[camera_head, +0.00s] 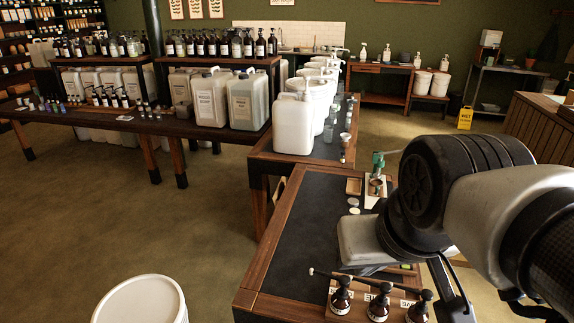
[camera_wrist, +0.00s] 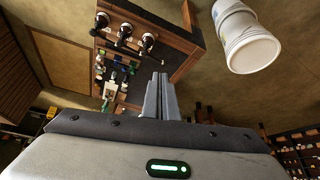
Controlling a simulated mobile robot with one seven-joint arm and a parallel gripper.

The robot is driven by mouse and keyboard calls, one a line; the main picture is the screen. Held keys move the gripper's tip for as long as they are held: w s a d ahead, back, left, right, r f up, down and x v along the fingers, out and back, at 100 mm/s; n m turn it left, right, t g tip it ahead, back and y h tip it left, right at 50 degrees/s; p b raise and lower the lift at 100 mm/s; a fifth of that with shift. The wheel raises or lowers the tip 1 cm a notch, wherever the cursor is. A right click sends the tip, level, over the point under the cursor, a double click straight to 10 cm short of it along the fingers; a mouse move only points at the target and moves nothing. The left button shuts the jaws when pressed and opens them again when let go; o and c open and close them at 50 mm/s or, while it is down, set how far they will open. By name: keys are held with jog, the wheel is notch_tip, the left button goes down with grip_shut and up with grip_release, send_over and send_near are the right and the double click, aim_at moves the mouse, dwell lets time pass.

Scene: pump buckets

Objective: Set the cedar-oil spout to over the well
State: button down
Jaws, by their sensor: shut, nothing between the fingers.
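Three dark pump bottles with black heads and pale labels stand in a row at the table's near right: left (camera_head: 341,298), middle (camera_head: 378,302) and right (camera_head: 419,306). Their spouts appear to point left in the head view. The labels are too small for me to tell which is cedar oil. I cannot make out the well. The bottles also show in the wrist view (camera_wrist: 124,31), at upper left. My gripper (camera_wrist: 161,88) is shut and empty, apart from the bottles. In the head view its hand hangs above the table behind the bottles, fingertips partly hidden.
The dark-topped wooden table (camera_head: 305,225) is clear on its left. A green hand-cranked device (camera_head: 377,162) stands at its far end. A white bucket (camera_head: 140,300) is on the floor at near left.

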aim_at(324, 274)
jog(key=w+a+f+n+h+b, duration=0.1)
jog(key=w+f+n+b, duration=0.6)
jog(key=n, duration=0.8)
jog(key=w+a+f+n+h+b, duration=0.2)
jog(key=w+a+f+n+b, duration=0.1)
jog(key=w+f+n+b, duration=0.5)
jog(key=w+f+n, duration=0.3)
jog(key=f+n, duration=0.2)
jog(key=n, duration=0.1)
jog(key=shift+a+f+n+h, duration=0.15)
jog(key=shift+f+n+h, duration=0.15)
jog(key=shift+n, duration=0.1)
jog(key=b+x, duration=0.5)
jog(key=x, duration=0.9)
jog(key=shift+w, duration=0.1)
